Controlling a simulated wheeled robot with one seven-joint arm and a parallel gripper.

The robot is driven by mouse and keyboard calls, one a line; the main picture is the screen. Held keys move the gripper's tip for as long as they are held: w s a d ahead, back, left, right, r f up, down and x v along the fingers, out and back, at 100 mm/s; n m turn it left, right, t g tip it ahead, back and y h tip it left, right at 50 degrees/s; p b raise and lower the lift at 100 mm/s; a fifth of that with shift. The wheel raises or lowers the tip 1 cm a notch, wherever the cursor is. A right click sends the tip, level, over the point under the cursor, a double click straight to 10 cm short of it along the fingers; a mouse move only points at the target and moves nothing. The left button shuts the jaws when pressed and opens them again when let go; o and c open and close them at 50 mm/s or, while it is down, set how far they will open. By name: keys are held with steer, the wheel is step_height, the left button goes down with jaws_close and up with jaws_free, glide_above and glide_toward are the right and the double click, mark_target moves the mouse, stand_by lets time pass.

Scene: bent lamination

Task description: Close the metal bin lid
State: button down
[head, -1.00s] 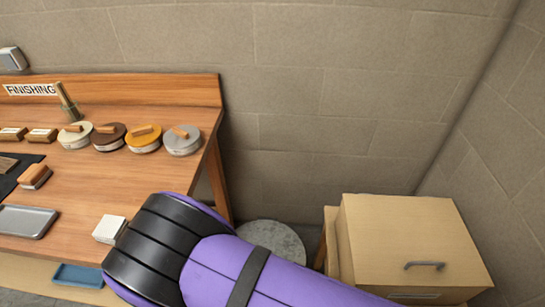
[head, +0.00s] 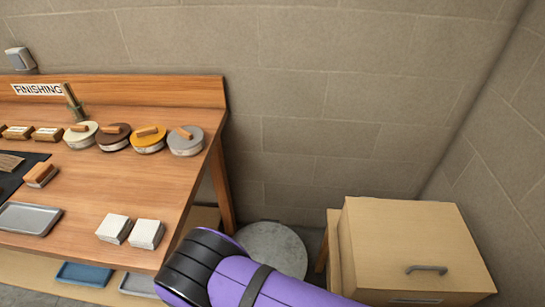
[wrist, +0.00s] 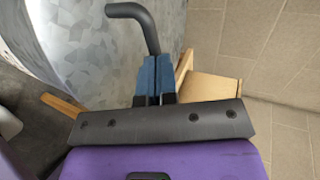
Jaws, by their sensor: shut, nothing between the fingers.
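The metal bin shows in the head view as a round mottled grey metal surface (head: 275,243) on the floor, partly hidden behind my arm. I cannot tell from there how far its lid is open. In the wrist view a large mottled grey metal surface (wrist: 95,45) fills the upper left. A dark bent handle (wrist: 143,20) stands out in front of it. My gripper (wrist: 153,65) has its blue fingertips together and empty, by the lower end of the handle. I cannot tell whether they touch it. My gripper is out of sight in the head view.
A wooden bench (head: 110,190) with tins and white blocks (head: 147,233) stands at left. A tan cabinet (head: 410,245) with a grey handle stands right of the bin. Stone walls (head: 320,100) close off the back and right.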

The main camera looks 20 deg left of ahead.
stand_by(0.3)
steer(key=v, duration=1)
steer(key=shift+s+r, duration=0.2)
steer(key=shift+s, duration=0.15)
